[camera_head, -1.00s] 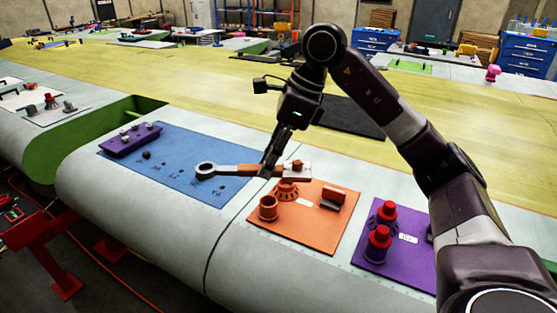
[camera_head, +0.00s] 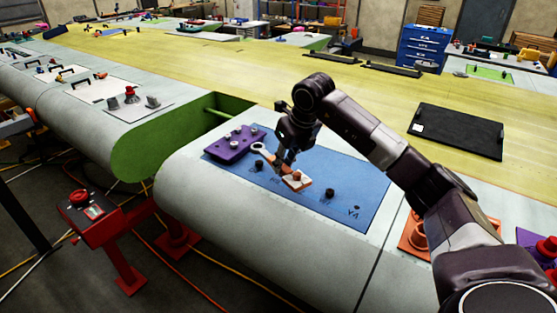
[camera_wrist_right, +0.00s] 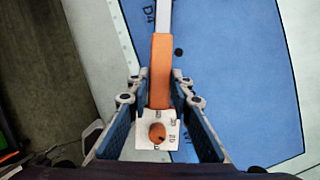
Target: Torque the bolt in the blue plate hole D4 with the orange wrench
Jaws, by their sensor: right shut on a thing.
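The blue plate (camera_head: 345,178) lies on the pale wing surface, with dark bolts (camera_head: 329,192) and small markings on it. It also shows in the wrist view (camera_wrist_right: 245,80), with a "D4" marking near the top, beside the wrench shaft. My right gripper (camera_head: 280,167) is over the plate, shut on the orange wrench. The wrench's orange handle (camera_wrist_right: 160,75) runs between the fingers, and its pale end block with an orange knob (camera_wrist_right: 157,134) sits near the palm. Its ring head (camera_head: 257,147) points left, near the purple tray; whether it touches a bolt I cannot tell. My left gripper is out of view.
A purple tray (camera_head: 220,151) with several grey knobs stands at the plate's left end. A green-edged gap (camera_head: 180,128) in the wing lies beyond it. An orange plate (camera_head: 411,238) lies right of the seam. A black mat (camera_head: 458,131) lies on the yellow surface.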

